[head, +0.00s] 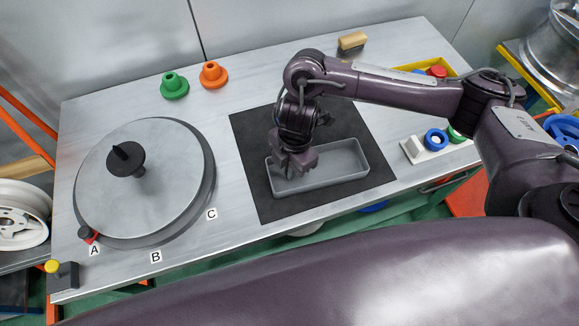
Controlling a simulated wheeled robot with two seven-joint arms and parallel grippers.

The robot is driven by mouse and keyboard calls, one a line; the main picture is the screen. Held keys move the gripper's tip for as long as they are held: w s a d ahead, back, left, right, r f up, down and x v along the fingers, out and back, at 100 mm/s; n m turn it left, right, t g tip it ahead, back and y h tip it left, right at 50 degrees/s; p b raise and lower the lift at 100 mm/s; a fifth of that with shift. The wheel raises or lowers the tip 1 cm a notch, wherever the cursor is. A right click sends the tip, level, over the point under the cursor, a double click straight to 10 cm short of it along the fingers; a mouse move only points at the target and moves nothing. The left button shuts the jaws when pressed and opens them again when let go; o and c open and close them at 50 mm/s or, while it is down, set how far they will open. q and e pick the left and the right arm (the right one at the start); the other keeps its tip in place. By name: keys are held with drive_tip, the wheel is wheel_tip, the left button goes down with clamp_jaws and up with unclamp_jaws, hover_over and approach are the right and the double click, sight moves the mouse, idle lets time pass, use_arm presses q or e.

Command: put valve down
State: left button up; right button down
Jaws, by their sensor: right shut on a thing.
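My right gripper (291,170) points down into the left part of a shallow grey tray (345,178). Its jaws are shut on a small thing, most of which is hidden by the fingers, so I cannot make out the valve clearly. The tray lies on a black mat (255,132) on the table. I cannot tell whether the held thing touches the tray floor. The right part of the tray is empty. My left gripper is not in view.
A large round disc (165,190) with a black knob (125,160) fills the table's left. Green (174,86) and orange (213,75) flanged parts stand at the back.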

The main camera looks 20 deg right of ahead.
drive_tip(key=shift+s+f, duration=0.1)
drive_tip(key=c, duration=1.5)
unclamp_jaws()
drive_tip(key=shift+c, duration=0.2)
drive_tip(key=shift+r, duration=0.35)
wheel_tip(320, 180, up, 12)
drive_tip(key=d+p, duration=0.1)
drive_tip(key=p, duration=0.1)
drive_tip(key=shift+w+d+f, duration=0.15)
drive_tip(key=shift+w+f, duration=0.1)
drive_tip(key=shift+w, duration=0.05)
